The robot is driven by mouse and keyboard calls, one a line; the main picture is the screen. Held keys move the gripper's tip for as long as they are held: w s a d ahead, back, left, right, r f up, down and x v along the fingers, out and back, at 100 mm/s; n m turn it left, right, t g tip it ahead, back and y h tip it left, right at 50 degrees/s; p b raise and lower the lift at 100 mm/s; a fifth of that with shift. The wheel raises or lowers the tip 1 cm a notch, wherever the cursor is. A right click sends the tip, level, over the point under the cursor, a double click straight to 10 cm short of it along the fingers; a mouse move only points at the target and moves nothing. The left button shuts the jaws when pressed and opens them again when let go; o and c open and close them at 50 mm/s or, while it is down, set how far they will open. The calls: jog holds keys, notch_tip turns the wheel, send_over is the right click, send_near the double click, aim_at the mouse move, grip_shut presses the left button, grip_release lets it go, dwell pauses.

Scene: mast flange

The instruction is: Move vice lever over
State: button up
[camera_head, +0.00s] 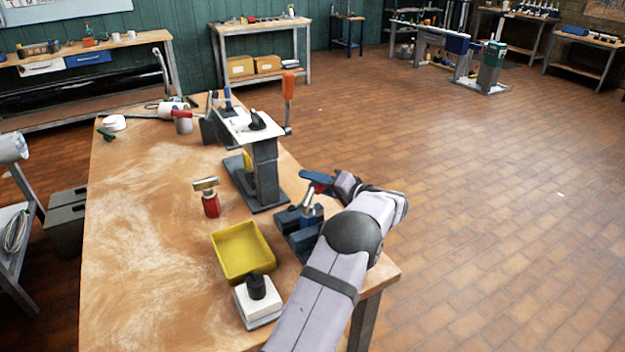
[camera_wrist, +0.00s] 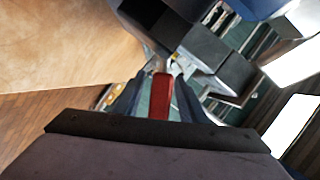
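The vice (camera_head: 300,232) is a dark blue-grey block with a metal post, at the right edge of the wooden bench. Its lever (camera_head: 318,176) has a red handle at the top of the post. My gripper (camera_head: 316,183) reaches the lever from the right, at the level of the handle. In the wrist view the red lever handle (camera_wrist: 162,98) lies lengthwise between the two dark fingers of my gripper (camera_wrist: 161,92), which sit close against both its sides. The far end of the lever and its joint with the vice are small and hard to make out there.
A mast stand (camera_head: 264,175) with a white plate and an orange upright handle (camera_head: 288,86) stands behind the vice. A yellow tray (camera_head: 243,250), a white block with a black knob (camera_head: 258,302) and a red-bodied tool (camera_head: 210,203) lie to the left. The bench's left side is clear.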

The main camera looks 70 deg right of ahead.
jog(key=shift+w, duration=0.2)
grip_shut()
jog(key=shift+f+b, duration=0.1)
jog(key=shift+b, duration=0.25)
